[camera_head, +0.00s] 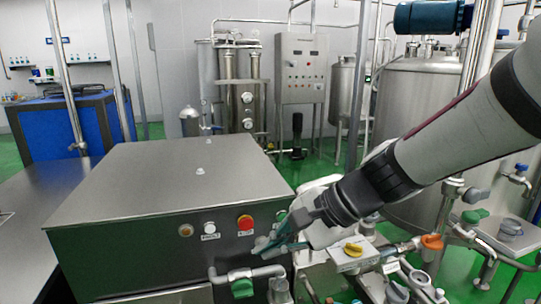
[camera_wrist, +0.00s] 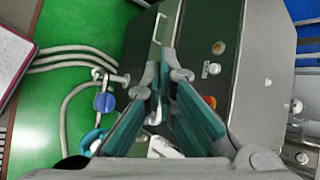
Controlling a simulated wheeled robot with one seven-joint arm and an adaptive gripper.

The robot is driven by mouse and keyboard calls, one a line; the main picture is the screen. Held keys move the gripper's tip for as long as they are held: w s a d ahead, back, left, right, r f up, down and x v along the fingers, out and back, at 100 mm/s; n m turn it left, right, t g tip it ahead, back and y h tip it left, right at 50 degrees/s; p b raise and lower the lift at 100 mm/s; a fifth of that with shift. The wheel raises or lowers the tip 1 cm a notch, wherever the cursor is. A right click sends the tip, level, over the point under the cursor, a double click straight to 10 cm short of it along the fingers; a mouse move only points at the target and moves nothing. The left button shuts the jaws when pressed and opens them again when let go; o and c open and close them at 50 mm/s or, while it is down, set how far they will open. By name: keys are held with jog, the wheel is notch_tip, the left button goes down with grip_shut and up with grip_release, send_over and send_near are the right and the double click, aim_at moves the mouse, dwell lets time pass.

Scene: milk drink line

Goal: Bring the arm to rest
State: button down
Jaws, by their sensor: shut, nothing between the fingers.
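My gripper (camera_head: 272,240) is at the end of my arm, which reaches in from the right in the head view. It is in front of the right part of the steel cabinet (camera_head: 168,182), near the red button (camera_head: 245,222). In the wrist view, my gripper (camera_wrist: 162,108) shows teal finger pads close together at the tips, with nothing held. The cabinet (camera_wrist: 205,120) lies beyond the fingers there. Whether the fingertips touch the cabinet front cannot be told.
A green-handled valve (camera_head: 242,288) and pipe are below my gripper. A yellow knob (camera_head: 353,249) and orange cap (camera_head: 432,241) sit to the right. A large steel tank (camera_head: 415,130) stands behind my arm. In the wrist view, a blue valve (camera_wrist: 104,101) and hoses lie left over green floor.

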jog(key=s+d+r+n+t+h, duration=0.2)
jog(key=s+d+n+h, duration=0.6)
jog(key=s+d, duration=0.8)
jog(key=d+r+n, duration=0.1)
jog(key=d+n, duration=0.1)
jog(key=d, duration=0.1)
jog(key=shift+h, duration=0.4)
jog(key=shift+s, duration=0.1)
